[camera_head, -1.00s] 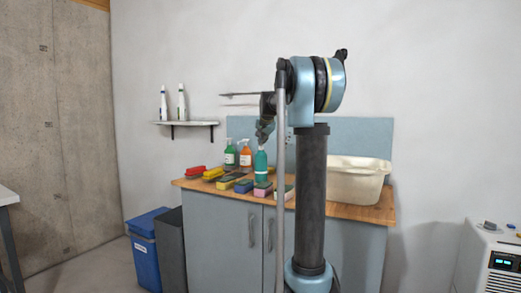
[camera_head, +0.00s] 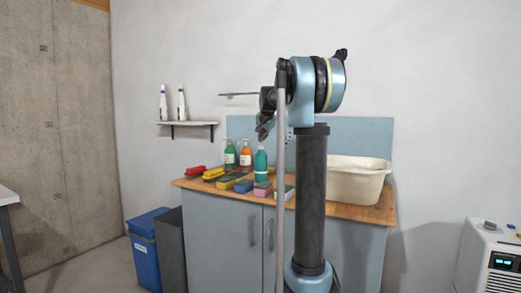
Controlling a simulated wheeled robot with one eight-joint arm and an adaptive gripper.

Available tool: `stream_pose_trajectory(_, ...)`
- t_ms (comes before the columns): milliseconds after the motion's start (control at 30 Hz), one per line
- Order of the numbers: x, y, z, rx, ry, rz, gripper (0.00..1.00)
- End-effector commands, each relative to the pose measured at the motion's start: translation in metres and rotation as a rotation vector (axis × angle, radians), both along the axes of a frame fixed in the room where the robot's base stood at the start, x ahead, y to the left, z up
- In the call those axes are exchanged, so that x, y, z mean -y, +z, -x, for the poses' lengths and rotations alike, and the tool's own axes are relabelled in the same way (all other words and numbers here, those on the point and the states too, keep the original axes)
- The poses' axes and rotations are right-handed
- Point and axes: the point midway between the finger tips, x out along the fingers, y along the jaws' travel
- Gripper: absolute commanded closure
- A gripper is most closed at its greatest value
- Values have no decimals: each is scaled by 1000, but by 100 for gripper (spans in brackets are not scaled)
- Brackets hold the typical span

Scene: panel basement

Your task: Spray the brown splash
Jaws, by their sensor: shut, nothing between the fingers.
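No brown splash shows in this view. A teal bottle (camera_head: 261,165) stands upright on the wooden counter, just left of my arm's column. A green bottle (camera_head: 230,157) and an orange bottle (camera_head: 246,155) with pale labels stand behind it to the left. Two white bottles, one on the left (camera_head: 163,103) and one on the right (camera_head: 181,104), stand on the wall shelf. My gripper (camera_head: 262,136) points down above the teal bottle, shut and empty, with a small gap to its top. The fingers are small and dark here.
Several sponges and brushes (camera_head: 213,174) lie along the front of the counter (camera_head: 350,211). A cream basin (camera_head: 358,183) stands at its right. A blue bin (camera_head: 145,245) and a dark grey bin (camera_head: 172,248) are left of the cabinet. A white machine (camera_head: 493,257) is at the right.

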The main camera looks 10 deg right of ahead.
Motion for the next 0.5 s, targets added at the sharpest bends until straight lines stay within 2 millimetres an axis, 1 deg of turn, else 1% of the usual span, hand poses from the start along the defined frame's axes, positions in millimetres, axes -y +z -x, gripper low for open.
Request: stream_pose_trajectory(500, 0, 42, 0, 0, 0, 0, 100)
